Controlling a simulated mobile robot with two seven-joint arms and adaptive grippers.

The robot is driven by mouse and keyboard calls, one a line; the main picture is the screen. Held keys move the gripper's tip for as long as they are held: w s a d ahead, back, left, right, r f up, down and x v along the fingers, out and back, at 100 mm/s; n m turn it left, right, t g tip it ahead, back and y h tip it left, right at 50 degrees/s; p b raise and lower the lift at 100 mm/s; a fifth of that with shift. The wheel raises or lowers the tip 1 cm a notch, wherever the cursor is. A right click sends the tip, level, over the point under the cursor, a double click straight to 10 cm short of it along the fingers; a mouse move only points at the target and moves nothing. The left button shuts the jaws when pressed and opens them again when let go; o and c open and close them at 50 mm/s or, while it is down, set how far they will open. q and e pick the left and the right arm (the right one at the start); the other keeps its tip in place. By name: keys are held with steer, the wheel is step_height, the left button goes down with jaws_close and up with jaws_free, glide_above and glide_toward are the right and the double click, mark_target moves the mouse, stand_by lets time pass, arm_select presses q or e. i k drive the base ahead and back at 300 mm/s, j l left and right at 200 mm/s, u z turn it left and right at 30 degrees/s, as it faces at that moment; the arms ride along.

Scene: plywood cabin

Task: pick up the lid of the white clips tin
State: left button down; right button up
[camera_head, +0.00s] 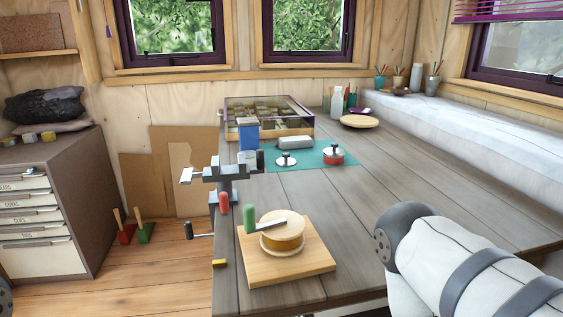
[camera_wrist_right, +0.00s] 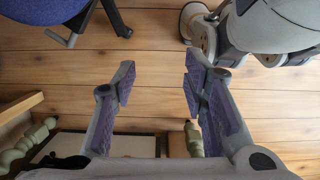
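A low white tin with a dark-knobbed lid (camera_head: 286,158) sits on the teal mat (camera_head: 312,162) on the workbench; I take it for the white clips tin, though any label is too small to read. The lid appears to be on it. A red tin (camera_head: 333,156) with a pale, dark-knobbed lid stands to its right on the mat. My right gripper (camera_wrist_right: 160,80) is open and empty above the wooden floor in the right wrist view, away from the tins. Its fingers are hidden in the head view.
A grey vise (camera_head: 222,178) is clamped at the bench's left edge. A wooden board (camera_head: 285,265) with a round wooden piece lies in front. A glass-topped case (camera_head: 268,110) and a grey box (camera_head: 295,142) stand behind the white tin. The bench's right half is mostly clear.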

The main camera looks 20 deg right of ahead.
mark_target(286, 161)
steer(key=j+z, duration=0.15)
steer(key=j, duration=0.45)
steer(key=i+j+z, duration=0.15)
steer(key=j, duration=0.3)
steer(key=j+z, duration=0.2)
steer(key=j, duration=0.3)
steer(key=i+j+z, duration=0.15)
steer(key=j, duration=0.35)
steer(key=i+j+z, duration=0.3)
steer(key=i+j, duration=0.15)
steer(key=j, duration=0.15)
steer(key=i+j+z, duration=0.15)
steer(key=j, duration=0.2)
steer(key=i+j+z, duration=0.15)
steer(key=j, duration=0.2)
steer(key=i+j+z, duration=0.25)
steer(key=i+j, duration=0.2)
steer(key=j, duration=0.2)
steer(key=i+j+z, duration=0.15)
steer(key=j, duration=0.2)
steer(key=i+j+z, duration=0.1)
steer(key=j, duration=0.3)
steer(key=i, duration=0.1)
